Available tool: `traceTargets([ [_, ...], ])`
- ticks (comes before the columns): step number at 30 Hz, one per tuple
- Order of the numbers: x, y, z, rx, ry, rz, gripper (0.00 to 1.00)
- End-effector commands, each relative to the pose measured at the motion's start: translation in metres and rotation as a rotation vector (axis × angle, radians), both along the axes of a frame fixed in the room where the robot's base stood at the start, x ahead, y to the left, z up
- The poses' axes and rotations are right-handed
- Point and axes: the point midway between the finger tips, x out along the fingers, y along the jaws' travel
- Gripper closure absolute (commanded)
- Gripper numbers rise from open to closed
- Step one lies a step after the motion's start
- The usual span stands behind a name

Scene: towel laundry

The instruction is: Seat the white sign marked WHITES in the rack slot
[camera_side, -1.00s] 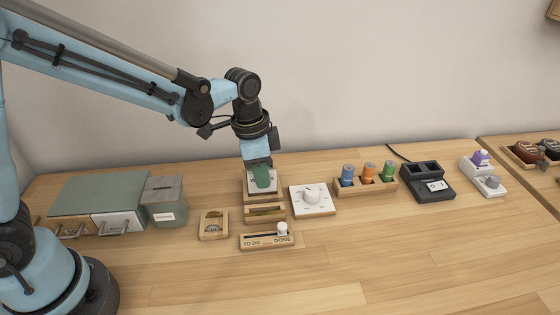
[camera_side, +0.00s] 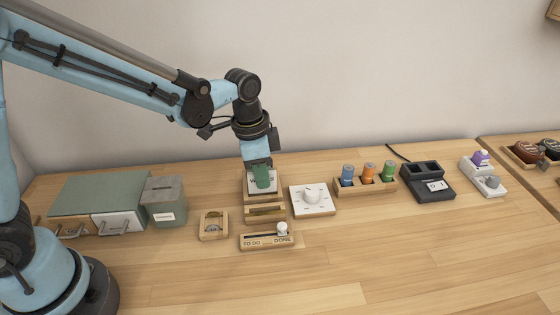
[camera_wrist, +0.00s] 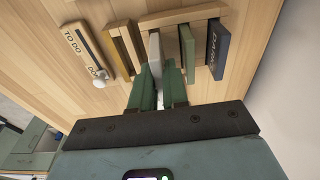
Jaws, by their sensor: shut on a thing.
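The white sign is between the two green fingers of my gripper (camera_wrist: 160,88), which is shut on it. In the wrist view the white sign (camera_wrist: 155,47) shows as a thin edge-on plate among the wooden bars of the rack (camera_wrist: 185,14). In the side view the white sign (camera_side: 251,184) shows on both sides of the green fingers of my gripper (camera_side: 262,180), at the back part of the rack (camera_side: 265,220). Its lettering cannot be read. Its lower edge is hidden, so I cannot tell whether it is down in the slot.
A dark DARKS sign (camera_wrist: 218,50) stands at the rack's far end. A TO DO/DONE slider (camera_side: 267,241) lies in front. A white dial plate (camera_side: 312,200) is close on the right, a small wooden holder (camera_side: 213,225) on the left. The front of the table is clear.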

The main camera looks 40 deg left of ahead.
Motion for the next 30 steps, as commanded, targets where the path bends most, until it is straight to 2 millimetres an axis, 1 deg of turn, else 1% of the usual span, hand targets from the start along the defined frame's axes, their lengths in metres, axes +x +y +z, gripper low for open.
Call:
traceTargets([
  [21,0.000,0.000,-0.013,0.000,0.000,0.000,1.00],
  [30,0.000,0.000,-0.014,0.000,0.000,0.000,1.00],
])
